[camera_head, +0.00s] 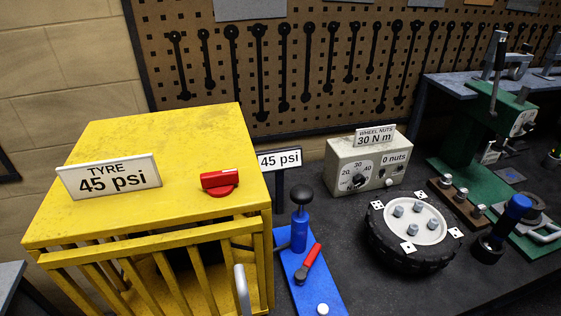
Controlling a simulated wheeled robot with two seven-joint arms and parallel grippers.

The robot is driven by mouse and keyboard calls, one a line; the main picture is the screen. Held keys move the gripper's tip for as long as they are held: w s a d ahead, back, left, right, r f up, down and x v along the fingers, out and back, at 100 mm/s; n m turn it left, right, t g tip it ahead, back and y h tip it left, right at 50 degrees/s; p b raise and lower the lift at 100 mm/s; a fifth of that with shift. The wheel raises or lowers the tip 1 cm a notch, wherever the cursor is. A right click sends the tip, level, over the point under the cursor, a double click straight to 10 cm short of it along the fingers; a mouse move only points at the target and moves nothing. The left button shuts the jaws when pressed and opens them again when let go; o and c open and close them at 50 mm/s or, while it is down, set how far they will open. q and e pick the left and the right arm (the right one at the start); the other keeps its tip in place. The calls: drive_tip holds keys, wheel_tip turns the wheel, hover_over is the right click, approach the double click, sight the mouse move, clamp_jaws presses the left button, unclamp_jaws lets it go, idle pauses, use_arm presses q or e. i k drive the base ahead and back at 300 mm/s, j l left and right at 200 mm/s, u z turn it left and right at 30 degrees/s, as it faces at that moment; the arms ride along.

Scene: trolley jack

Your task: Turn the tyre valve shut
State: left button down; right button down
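A red valve handle (220,180) sits on a round red base on top of the yellow cage (170,140), near its right edge. Its bar lies roughly left to right in the picture. A white sign (108,177) reading "TYRE 45 psi" stands to its left on the same top. A second red-handled lever (312,256) is mounted on a blue plate (322,290), right of the cage, beside a blue pump with a black knob (301,205). I cannot tell from the frame whether either is open or closed. Neither of my grippers is in view.
The cage has yellow bars in front and a grey handle (242,290). A "45 psi" sign (280,159) stands behind the pump. A wheel (412,232), a "WHEEL NUTS" box (366,165) and a green machine (500,115) occupy the right. Space above the cage top is clear.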

sight(300, 275)
drive_tip(key=k+l+z, duration=0.2)
drive_tip(key=k, duration=0.25)
drive_tip(key=k+l+z, duration=0.2)
drive_tip(key=k, duration=0.25)
drive_tip(key=k+l+z, duration=0.25)
drive_tip(key=k, duration=0.15)
